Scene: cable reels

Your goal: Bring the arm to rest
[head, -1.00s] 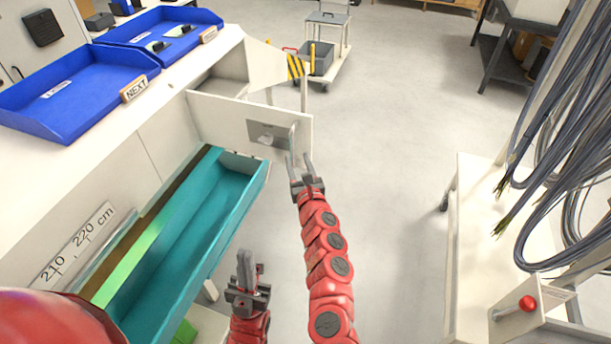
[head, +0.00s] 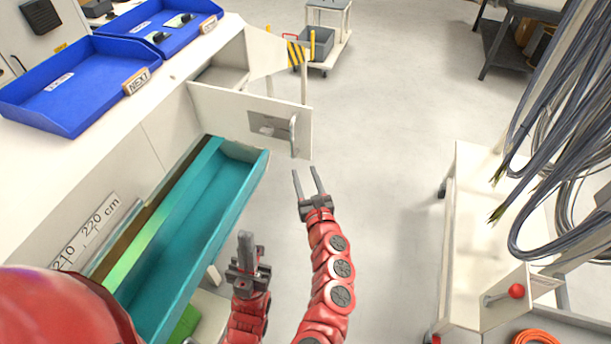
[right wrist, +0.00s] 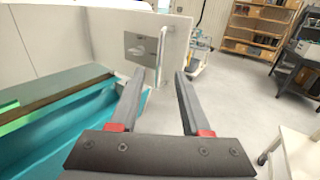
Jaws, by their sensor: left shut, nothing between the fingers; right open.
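My right gripper (head: 308,184) is open and empty in the head view, over the floor just short of the white door panel with a handle (head: 272,128). In the right wrist view its two fingers (right wrist: 161,95) stand apart with nothing between them, and the panel (right wrist: 150,42) shows beyond them. My left gripper (head: 246,250) is lower and to the left in the head view, shut and empty, beside the teal trough (head: 185,240). Neither gripper visibly holds anything.
Two blue trays (head: 75,92) lie on the white bench at the left. Dark cables (head: 560,130) hang at the right above a white cart (head: 470,230) with a red knob (head: 516,291). A grey trolley (head: 325,40) stands at the back. The middle floor is clear.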

